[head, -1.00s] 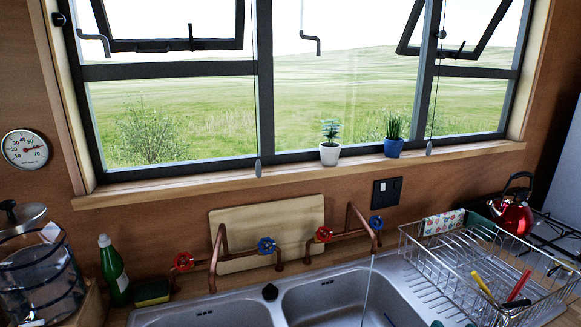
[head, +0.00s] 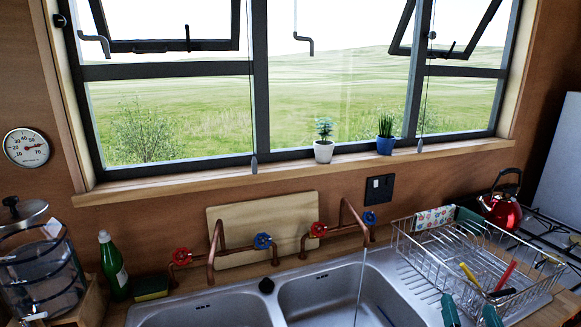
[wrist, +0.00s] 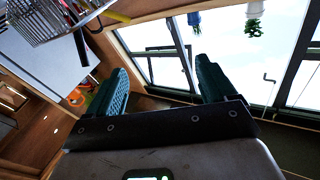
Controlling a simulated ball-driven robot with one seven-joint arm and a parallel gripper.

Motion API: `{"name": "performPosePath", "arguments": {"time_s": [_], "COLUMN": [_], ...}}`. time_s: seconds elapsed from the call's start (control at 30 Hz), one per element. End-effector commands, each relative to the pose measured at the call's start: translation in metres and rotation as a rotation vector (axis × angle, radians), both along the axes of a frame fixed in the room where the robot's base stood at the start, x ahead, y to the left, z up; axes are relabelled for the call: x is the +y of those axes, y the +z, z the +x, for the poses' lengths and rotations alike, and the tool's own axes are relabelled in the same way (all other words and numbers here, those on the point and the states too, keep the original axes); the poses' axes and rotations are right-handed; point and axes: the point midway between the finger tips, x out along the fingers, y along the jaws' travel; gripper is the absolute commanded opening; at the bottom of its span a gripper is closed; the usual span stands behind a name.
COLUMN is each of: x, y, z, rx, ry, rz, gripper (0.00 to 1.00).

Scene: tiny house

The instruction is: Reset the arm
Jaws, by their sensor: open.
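My gripper (head: 470,311) shows at the bottom edge of the head view as two teal fingertips, in front of the dish rack and right of the sink. In the wrist view my gripper (wrist: 163,82) has its two teal fingers spread wide apart, with nothing between them. It is open and empty. The rest of my arm is out of the head view.
The wire dish rack (head: 405,243) with utensils is close behind my fingertips. The double sink (head: 208,308) lies to the left, with a thin stream falling into its right basin. A red kettle (head: 501,214) stands farther back; potted plants line the windowsill (head: 205,187).

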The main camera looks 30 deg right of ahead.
Motion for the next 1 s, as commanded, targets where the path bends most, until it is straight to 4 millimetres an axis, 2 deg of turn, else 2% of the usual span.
{"name": "performPosePath", "arguments": {"time_s": [0.13,0.27,0.37,0.5,0.63,0.87,0.9,1.0], "x": [0.010,0.030,0.059,0.118,0.178,0.266,0.272,0.263], "y": [-0.006,-0.032,-0.058,-0.097,-0.123,-0.145,-0.153,-0.180], "z": [0.001,0.005,0.011,0.016,0.011,-0.016,-0.027,-0.060], "rx": [0.081,0.241,0.408,0.682,0.918,1.233,1.282,1.381], "ry": [-0.079,-0.091,-0.036,0.137,0.351,0.740,0.772,0.726], "rz": [0.067,0.170,0.247,0.326,0.344,0.282,0.283,0.351], "gripper": [0.84,0.84,0.84,0.84,0.84,0.84,0.84,0.84]}}
